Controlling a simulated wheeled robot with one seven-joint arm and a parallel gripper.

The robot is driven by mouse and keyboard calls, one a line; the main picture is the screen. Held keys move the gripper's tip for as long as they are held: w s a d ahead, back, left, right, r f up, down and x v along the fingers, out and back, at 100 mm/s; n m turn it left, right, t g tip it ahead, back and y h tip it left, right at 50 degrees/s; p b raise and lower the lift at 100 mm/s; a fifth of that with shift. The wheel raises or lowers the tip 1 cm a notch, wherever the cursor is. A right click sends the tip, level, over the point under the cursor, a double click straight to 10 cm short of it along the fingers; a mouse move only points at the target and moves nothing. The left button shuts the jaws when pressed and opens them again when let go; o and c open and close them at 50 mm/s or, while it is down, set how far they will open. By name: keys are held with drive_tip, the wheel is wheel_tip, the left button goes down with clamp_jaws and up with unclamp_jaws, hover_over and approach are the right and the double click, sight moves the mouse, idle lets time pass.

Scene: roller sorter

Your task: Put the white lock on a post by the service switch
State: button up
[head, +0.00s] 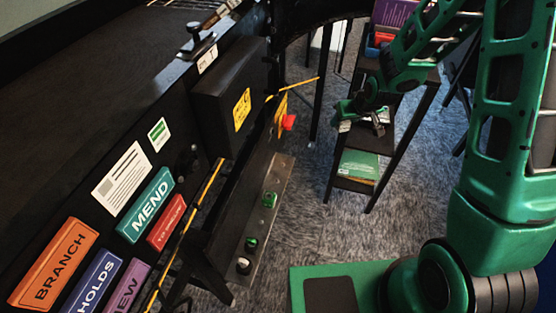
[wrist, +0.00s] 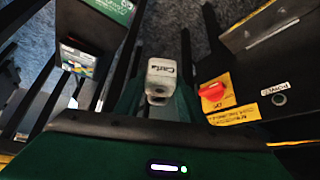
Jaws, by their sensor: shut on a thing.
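My gripper (head: 358,117) is shut on the white lock (wrist: 161,76), seen between its green fingers in the wrist view. The lock's face reads what looks like "Carla". In the head view my gripper hangs in front of a dark shelf stand, right of the service switch and apart from it. The service switch (head: 289,122) is a red knob on a yellow plate; it also shows in the wrist view (wrist: 212,91), right of the lock. A grey strip (head: 274,178) below the switch carries small green pieces (head: 269,199) and a dark-and-white piece (head: 244,265). I cannot make out bare posts.
A black box (head: 229,95) with a yellow label sits on the machine's side. Coloured signs, including "MEND" (head: 146,206), line its near part. The dark shelf stand (head: 357,186) holds a green item. Carpet (head: 306,180) lies open between machine and stand.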

drive_tip(key=s+a+f+n+g+y, duration=0.1)
drive_tip(key=s+a+f+n, duration=0.1)
drive_tip(key=a, duration=0.5)
drive_tip(key=s+a+f+n+g+y, duration=0.1)
drive_tip(key=s+a+f+n+y, duration=0.1)
drive_tip(key=a+n, duration=0.4)
drive_tip(key=s+a+f+n+g+y, duration=0.2)
drive_tip(key=s+a, duration=0.4)
drive_tip(key=a, duration=0.3)
drive_tip(key=shift+s+a+f+n, duration=0.1)
drive_tip(key=shift+a+f+n, duration=0.1)
drive_tip(key=shift+f+n, duration=0.7)
hover_over(277, 179)
drive_tip(key=shift+f, duration=2)
drive_tip(key=shift+f, duration=0.25)
drive_tip(key=shift+f, duration=0.3)
drive_tip(key=shift+f, duration=0.3)
drive_tip(key=shift+f, duration=0.8)
drive_tip(key=o, duration=1.2)
drive_tip(key=shift+d, duration=0.1)
